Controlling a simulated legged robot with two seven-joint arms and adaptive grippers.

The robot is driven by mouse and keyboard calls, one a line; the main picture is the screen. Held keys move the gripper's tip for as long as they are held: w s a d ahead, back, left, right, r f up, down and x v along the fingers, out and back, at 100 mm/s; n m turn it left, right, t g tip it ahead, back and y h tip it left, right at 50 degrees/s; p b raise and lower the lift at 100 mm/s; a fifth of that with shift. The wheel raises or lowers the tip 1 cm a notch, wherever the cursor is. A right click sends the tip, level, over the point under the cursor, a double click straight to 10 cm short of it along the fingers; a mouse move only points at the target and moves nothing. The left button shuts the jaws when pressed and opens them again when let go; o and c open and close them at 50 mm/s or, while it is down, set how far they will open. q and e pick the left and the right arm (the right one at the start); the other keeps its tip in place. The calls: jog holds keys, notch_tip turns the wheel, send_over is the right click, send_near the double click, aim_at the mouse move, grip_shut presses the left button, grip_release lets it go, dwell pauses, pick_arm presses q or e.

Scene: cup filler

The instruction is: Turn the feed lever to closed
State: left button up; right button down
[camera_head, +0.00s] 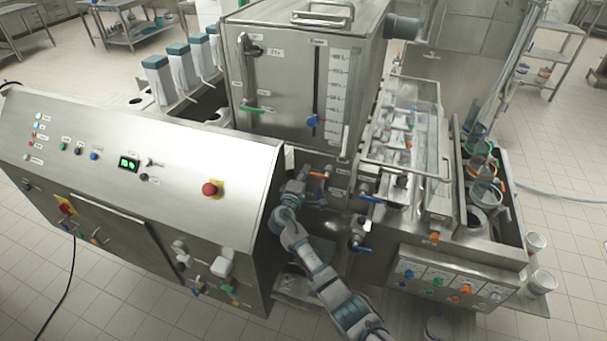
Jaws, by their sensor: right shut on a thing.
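My right arm comes in from the bottom, and its gripper (300,184) is in the gap between the control console and the tank. It is shut at a small orange-handled lever (319,174) below the tank's front. The fingers hide part of the lever, and its label is too small to read. I cannot tell for certain that this is the feed lever. Other levers show nearby: a blue-handled one (371,199) to the right, another blue one (361,249) lower down, and a green one (257,109) on the tank face. My left gripper is not in view.
The sloped console (150,190) with a red emergency button (210,189) stands close on the left. The steel tank (290,75) rises behind the gripper. A clear-covered conveyor (410,125) and a rack of cups (486,190) stand on the right.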

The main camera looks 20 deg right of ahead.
jog(key=c, duration=1.3)
grip_release()
jog(key=shift+d+f, duration=0.1)
jog(key=shift+d, duration=0.2)
jog(key=shift+o, duration=0.8)
jog(key=shift+w+d+f, duration=0.1)
jog(key=shift+w, duration=0.05)
jog(key=shift+s, duration=0.25)
jog(key=v, duration=1.1)
jog(key=shift+w+f, duration=0.1)
jog(key=shift+f, duration=0.05)
